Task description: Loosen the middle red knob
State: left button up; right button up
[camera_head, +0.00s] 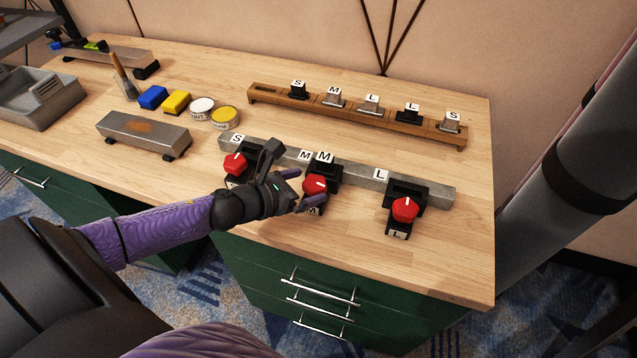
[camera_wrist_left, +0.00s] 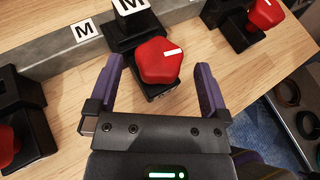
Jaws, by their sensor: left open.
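The middle red knob (camera_head: 314,186) sits on a black clamp on the grey metal bar (camera_head: 350,174), under white M labels. In the left wrist view the middle red knob (camera_wrist_left: 159,61) is large, with a white mark pointing right. My left gripper (camera_head: 296,187) is open. In the left wrist view its two purple fingers (camera_wrist_left: 160,82) lie on either side of the knob's near part, with gaps visible. I cannot tell whether a finger touches it. The left red knob (camera_head: 235,164) and right red knob (camera_head: 404,209) sit on their own black clamps. My right gripper is not in view.
A wooden rack (camera_head: 350,110) with several labelled pieces stands behind the bar. A grey block (camera_head: 143,134), paint tins (camera_head: 226,117), and blue (camera_head: 153,97) and yellow (camera_head: 176,102) blocks lie to the left. Bare tabletop (camera_head: 462,245) is at the right front.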

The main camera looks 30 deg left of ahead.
aim_at(312, 184)
pick_arm(q)
jog(key=shift+x, duration=1.55)
jog(key=shift+c, duration=0.3)
jog(key=c, duration=1.2)
